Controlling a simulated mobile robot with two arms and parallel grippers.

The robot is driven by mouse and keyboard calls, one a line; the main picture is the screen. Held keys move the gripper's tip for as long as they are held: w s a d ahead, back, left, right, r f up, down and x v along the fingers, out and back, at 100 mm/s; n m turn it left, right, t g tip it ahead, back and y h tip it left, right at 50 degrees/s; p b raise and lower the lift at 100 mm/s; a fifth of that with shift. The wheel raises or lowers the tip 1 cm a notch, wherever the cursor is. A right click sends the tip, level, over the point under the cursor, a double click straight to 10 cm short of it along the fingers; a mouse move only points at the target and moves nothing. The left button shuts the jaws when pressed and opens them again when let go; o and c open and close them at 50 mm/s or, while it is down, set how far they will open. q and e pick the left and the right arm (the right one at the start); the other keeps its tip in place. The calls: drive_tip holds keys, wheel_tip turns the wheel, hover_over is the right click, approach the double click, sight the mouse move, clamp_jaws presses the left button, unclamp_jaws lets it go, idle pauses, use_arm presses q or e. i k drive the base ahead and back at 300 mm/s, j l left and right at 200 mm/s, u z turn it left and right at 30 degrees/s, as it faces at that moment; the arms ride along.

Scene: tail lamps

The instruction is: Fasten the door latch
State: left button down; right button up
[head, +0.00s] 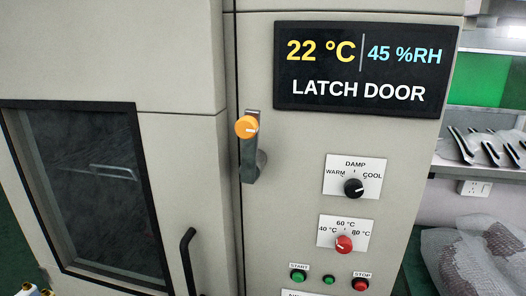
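The door (180,135) of a beige cabinet fills the left of the head view, with a dark framed window (90,190) and a black handle (188,260). A narrow dark seam runs between the door and the control panel; the door looks closed or nearly so. The latch (251,165) is a grey metal lever on the panel beside this seam, with an orange knob (247,126) near its top. The lever stands roughly upright. Whether it engages the door cannot be told.
A display (365,68) reads "LATCH DOOR", 22 °C and 45 %RH. Below are a black dial (353,187), a red dial (344,243) and start and stop buttons. At the right are a shelf with dark parts (490,148) and a wrapped bundle (475,258). The space before the latch is clear.

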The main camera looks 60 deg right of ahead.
sight(248, 127)
drive_tip(key=z, duration=1.7)
drive_tip(key=k, duration=0.5)
